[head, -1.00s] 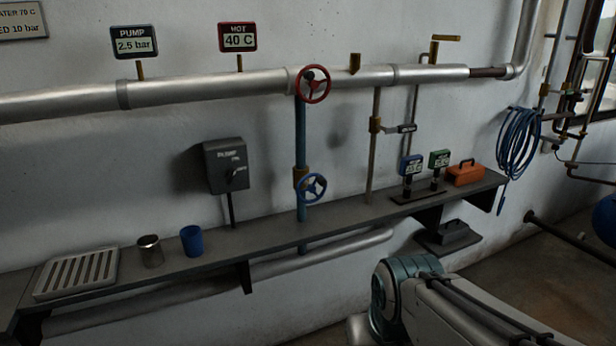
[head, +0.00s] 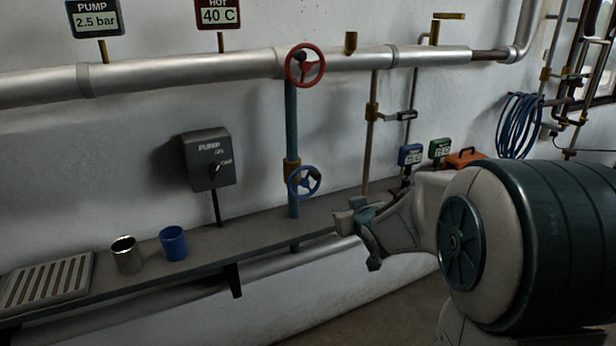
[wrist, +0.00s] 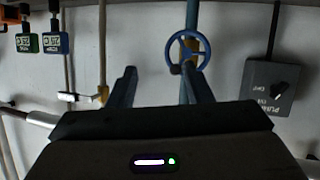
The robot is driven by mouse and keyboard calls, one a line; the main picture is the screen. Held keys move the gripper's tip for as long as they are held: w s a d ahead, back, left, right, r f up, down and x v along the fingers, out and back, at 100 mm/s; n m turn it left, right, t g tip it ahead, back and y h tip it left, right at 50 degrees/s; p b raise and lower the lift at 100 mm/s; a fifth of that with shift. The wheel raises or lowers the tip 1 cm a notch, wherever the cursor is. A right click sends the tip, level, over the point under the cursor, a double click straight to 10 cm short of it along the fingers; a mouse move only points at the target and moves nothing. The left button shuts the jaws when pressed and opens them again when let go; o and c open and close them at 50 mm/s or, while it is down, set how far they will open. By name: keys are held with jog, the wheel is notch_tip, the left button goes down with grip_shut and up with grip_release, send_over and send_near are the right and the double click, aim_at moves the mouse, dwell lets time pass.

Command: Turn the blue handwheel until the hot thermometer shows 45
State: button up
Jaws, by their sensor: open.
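The blue handwheel (head: 304,182) sits on a vertical blue pipe above the shelf. The hot thermometer (head: 218,15), at the top of the head view, reads 40 C. My gripper (head: 356,236) is to the right of the handwheel and slightly lower in the picture, apart from it. In the wrist view, which looks upside down, the open, empty fingers of my gripper (wrist: 160,85) point toward the wall. There the handwheel (wrist: 188,53) shows beyond the tip of the right-hand finger, with nothing between the fingers.
A red handwheel (head: 305,66) is on the upper pipe. A pump switch box (head: 208,161) is left of the blue wheel. A metal cup (head: 126,256) and a blue cup (head: 173,244) stand on the shelf (head: 205,250). Small meters (head: 410,155) stand to the right.

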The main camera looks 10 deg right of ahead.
aim_at(318, 177)
jog(key=w+a+t+y, duration=0.1)
jog(key=w, duration=0.5)
jog(key=w+a+n+t+y+p, duration=0.1)
jog(key=w+a+y, duration=0.1)
jog(key=w, duration=0.4)
jog(key=w+a+n+t+y, duration=0.1)
jog(key=w+a, duration=0.1)
jog(key=w, duration=0.4)
jog(key=shift+w+r+t+y, duration=0.25)
jog(key=shift+w+t+y, duration=0.05)
jog(key=shift+t+y, duration=0.1)
jog(key=shift+d, duration=0.1)
jog(key=c, duration=1)
